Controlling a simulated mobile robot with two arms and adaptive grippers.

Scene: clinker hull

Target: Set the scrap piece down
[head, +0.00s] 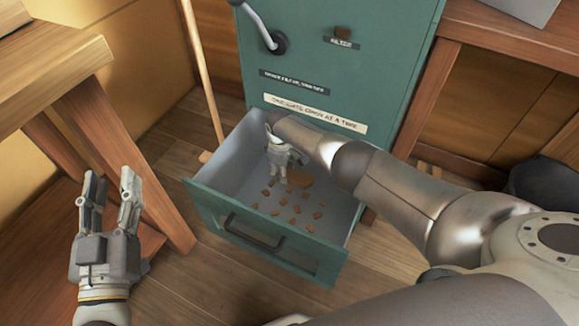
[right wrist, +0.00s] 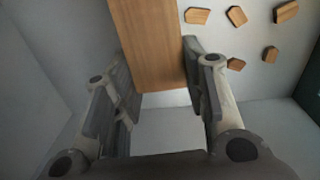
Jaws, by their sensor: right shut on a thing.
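The scrap piece (right wrist: 150,45) is a long, flat-sided brown wood block between the fingers of my right gripper (right wrist: 160,85) in the right wrist view. In the head view my right gripper (head: 281,160) reaches down inside the open grey drawer (head: 225,172) of the green cabinet. It is shut on the scrap piece, which shows just beyond the fingers (head: 300,179). I cannot tell whether the piece touches the drawer floor. My left gripper (head: 110,190) is open and empty at the left, outside the drawer.
Several small wood chips (head: 292,210) lie scattered on the drawer floor. The green cabinet (head: 335,70) with a crank handle (head: 272,40) stands behind. A wooden bench (head: 60,80) is at left, with a wooden pole (head: 200,70) nearby. The drawer's back left floor looks clear.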

